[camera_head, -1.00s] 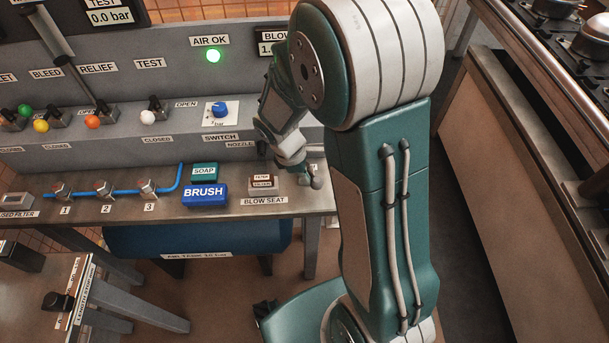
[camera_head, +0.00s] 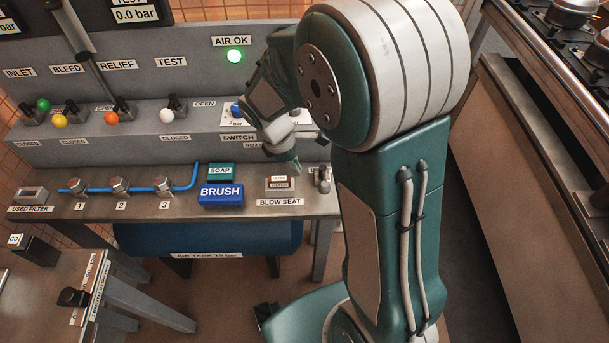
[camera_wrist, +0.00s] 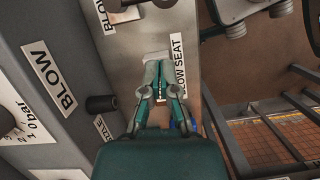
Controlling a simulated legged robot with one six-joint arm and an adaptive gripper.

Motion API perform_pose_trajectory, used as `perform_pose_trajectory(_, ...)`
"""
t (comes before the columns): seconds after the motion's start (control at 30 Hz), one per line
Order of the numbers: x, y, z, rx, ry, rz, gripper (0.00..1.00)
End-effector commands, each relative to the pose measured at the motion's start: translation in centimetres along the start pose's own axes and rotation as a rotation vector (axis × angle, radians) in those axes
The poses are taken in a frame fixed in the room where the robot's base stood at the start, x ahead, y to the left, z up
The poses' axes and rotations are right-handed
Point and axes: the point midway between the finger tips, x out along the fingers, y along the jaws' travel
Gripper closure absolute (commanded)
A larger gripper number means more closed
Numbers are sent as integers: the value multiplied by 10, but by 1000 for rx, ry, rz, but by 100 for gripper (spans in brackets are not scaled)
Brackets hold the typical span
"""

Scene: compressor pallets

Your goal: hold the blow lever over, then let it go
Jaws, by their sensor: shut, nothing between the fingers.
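A small grey metal lever fitting (camera_head: 321,178) stands on the bench right of the blow seat, partly hidden by my arm. A metal fitting also shows beside a "BLOW" label at the top of the wrist view (camera_wrist: 124,7); it looks like the blow lever, and its exact angle is unclear. My gripper (camera_head: 295,170) is over the blow seat area, left of the lever and apart from it. In the wrist view my gripper (camera_wrist: 160,68) has its fingers together and empty. The blow seat (camera_head: 279,185) bears a small block labelled "FILTER".
A dark nozzle (camera_wrist: 101,103) juts from the panel left of my fingers. The blue brush (camera_head: 220,195) and the soap (camera_head: 221,170) lie left of the seat. A stove counter (camera_head: 540,150) stands to the right.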

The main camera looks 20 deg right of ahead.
Motion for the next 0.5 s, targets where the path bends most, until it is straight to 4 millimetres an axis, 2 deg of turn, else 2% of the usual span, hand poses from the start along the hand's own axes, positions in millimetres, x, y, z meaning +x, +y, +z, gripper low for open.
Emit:
perform_pose_trajectory(0.03, -12, 2, 1, 0, 5, 3, 100)
perform_pose_trajectory(0.2, -41, 3, 4, 0, 6, 0, 100)
perform_pose_trajectory(0.33, -55, 2, 1, 0, 2, 0, 100)
perform_pose_trajectory(0.5, -60, 0, -1, 1, -2, -1, 100)
